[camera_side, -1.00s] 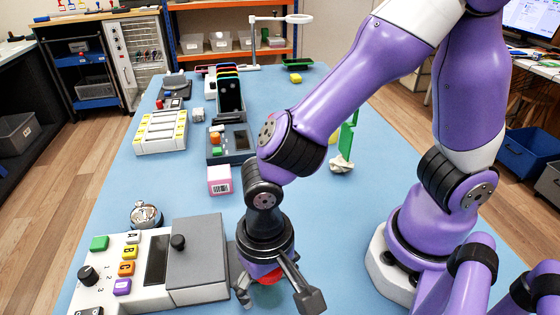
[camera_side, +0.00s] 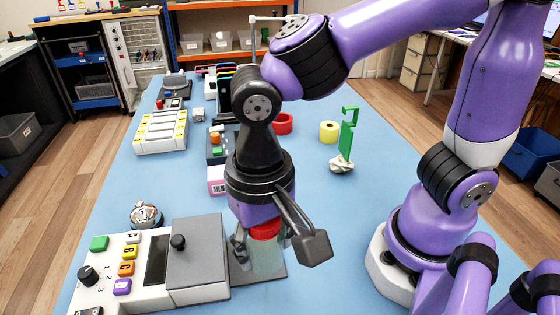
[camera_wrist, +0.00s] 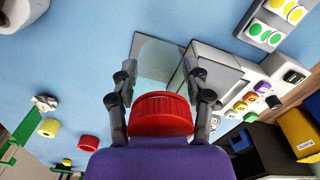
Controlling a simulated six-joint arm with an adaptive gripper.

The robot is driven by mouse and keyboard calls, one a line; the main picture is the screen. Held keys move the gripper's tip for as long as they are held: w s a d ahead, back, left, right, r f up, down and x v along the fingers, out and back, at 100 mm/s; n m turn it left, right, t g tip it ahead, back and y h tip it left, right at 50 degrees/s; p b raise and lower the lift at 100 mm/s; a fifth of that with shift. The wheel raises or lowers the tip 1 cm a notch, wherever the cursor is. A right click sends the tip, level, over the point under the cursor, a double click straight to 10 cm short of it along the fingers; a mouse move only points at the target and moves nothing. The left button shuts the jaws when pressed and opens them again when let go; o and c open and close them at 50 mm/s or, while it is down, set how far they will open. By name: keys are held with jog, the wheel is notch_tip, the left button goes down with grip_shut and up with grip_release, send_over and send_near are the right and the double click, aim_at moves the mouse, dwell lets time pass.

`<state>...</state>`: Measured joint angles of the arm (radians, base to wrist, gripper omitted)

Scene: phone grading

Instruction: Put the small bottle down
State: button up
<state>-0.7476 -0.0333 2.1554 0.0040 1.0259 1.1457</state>
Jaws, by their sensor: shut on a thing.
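The small bottle is a clear, pale greenish container with a red cap. In the side view its body (camera_side: 267,258) shows below my gripper (camera_side: 266,247), with the red cap (camera_side: 265,229) up between the fingers. My gripper is shut on the bottle, which looks about upright. In the wrist view the red cap (camera_wrist: 160,114) is between the two dark fingers, and the clear body (camera_wrist: 158,62) extends beyond it. A dark grey plate (camera_side: 276,279) lies beneath the bottle. I cannot tell whether the bottle touches the plate.
A grey and white control station with coloured buttons (camera_side: 125,268) stands close on the left. A round metal thing (camera_side: 145,214) sits behind it. A red ring (camera_side: 283,124), a yellow roll (camera_side: 329,132) and a green stand (camera_side: 347,137) are farther back. The blue mat right of the plate is clear.

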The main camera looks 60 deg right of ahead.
jog(key=w+d+r+m, duration=0.1)
jog(key=w+d+m, duration=0.6)
jog(key=d+m, duration=0.35)
jog(key=w+d+r+m, duration=0.1)
jog(key=w+d+m, duration=0.75)
jog(key=d, duration=0.25)
jog(key=d+f, duration=0.2)
jog(key=d, duration=0.1)
jog(key=d+f, duration=0.2)
jog(key=d, duration=0.2)
jog(key=d+f, duration=0.2)
jog(key=d, duration=0.1)
jog(key=shift+d+f, duration=0.45)
jog(key=shift+d, duration=0.1)
jog(key=shift+f, duration=2)
jog(key=shift+f, duration=0.15)
jog(key=o, duration=1.2)
